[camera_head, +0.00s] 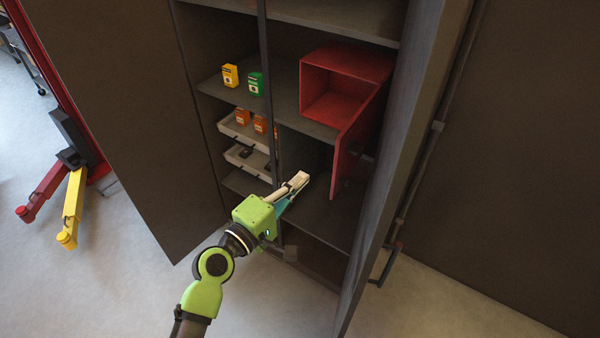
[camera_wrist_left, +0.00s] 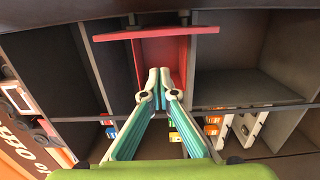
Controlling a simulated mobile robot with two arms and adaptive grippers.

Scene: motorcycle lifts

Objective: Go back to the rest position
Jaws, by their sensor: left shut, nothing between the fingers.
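My left gripper (camera_head: 299,181) is shut and empty in front of the open dark cabinet. Its arm reaches up from the bottom of the head view. In the left wrist view its two fingertips (camera_wrist_left: 160,76) meet in the middle, in front of a red box (camera_wrist_left: 172,52). My right gripper is not in view.
The dark cabinet (camera_head: 291,95) has its doors (camera_head: 130,100) open. The red box (camera_head: 336,97) on a shelf has its red door hanging open. Yellow (camera_head: 230,76) and green (camera_head: 256,83) boxes stand left of it, above pale trays (camera_head: 247,160). A red lift with a yellow arm (camera_head: 72,208) stands far left.

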